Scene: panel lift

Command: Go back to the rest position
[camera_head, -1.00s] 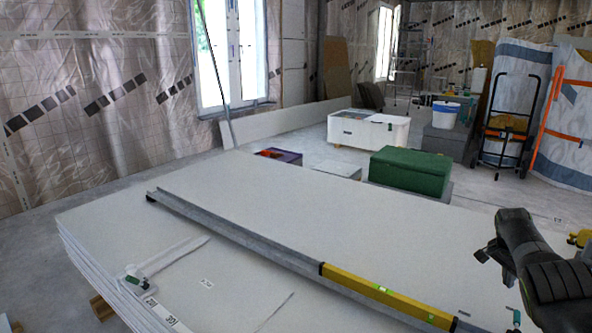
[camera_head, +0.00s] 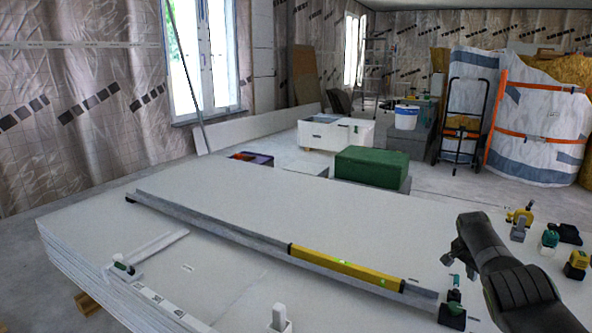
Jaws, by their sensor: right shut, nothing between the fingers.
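My right gripper (camera_head: 462,250) is at the right of the head view, on a dark arm that comes in from the lower right corner. It is shut and empty, above the right part of the panel stack. My left gripper is not in view. The stack of pale panels (camera_head: 230,185) fills the foreground. A long grey metal rail (camera_head: 210,221) lies across its top, and a yellow level (camera_head: 345,268) lies along the rail's right part.
Small tools stand at the right, among them a yellow-and-black one (camera_head: 577,264) and a green-and-dark one (camera_head: 549,241). A white-topped item (camera_head: 279,318) is at the front edge. A green box (camera_head: 370,166) and a white crate (camera_head: 335,132) stand behind the stack. Grey floor (camera_head: 470,190) is open beyond.

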